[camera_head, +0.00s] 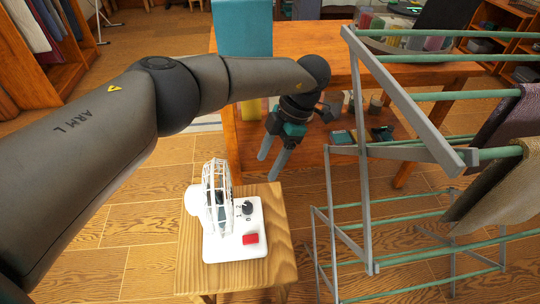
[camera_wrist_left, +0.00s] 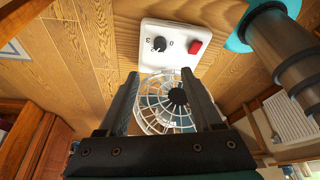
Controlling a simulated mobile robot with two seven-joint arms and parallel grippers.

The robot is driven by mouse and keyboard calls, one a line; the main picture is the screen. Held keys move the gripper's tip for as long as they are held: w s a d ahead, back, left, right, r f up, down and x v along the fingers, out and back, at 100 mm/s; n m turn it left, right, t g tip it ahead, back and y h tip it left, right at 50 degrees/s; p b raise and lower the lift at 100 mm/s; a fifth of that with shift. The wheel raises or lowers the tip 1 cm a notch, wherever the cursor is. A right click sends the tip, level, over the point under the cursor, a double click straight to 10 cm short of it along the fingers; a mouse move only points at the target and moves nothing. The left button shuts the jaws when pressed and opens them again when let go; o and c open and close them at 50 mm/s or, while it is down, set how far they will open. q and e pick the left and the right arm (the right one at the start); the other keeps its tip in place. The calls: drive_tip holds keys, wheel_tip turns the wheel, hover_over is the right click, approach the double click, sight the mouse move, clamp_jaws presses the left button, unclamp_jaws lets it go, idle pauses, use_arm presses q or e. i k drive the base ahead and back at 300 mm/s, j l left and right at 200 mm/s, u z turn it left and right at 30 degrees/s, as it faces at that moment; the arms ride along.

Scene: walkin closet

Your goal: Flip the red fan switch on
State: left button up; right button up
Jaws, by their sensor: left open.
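A small white fan (camera_head: 217,195) stands upright on a wooden stool (camera_head: 270,205) in the head view. Its white base carries a dark knob (camera_head: 247,207) and a red switch (camera_head: 250,239) on the front part. My left gripper (camera_head: 273,165) is open and empty, above and beyond the stool's far right side, apart from the fan. In the left wrist view, the fan (camera_wrist_left: 165,105) shows between the gripper's two fingers (camera_wrist_left: 163,95), with the red switch (camera_wrist_left: 196,47) and the knob (camera_wrist_left: 159,44) past it. Whether the switch is on cannot be told. My right gripper is not in view.
A grey and green drying rack (camera_head: 367,200) with hanging cloths stands right of the stool. A wooden table (camera_head: 410,75) with several items is behind the gripper. Shelves with clothes are at the upper left. Open floor lies left of the stool.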

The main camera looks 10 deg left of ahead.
sight(252, 238)
drive_tip(key=k, duration=1)
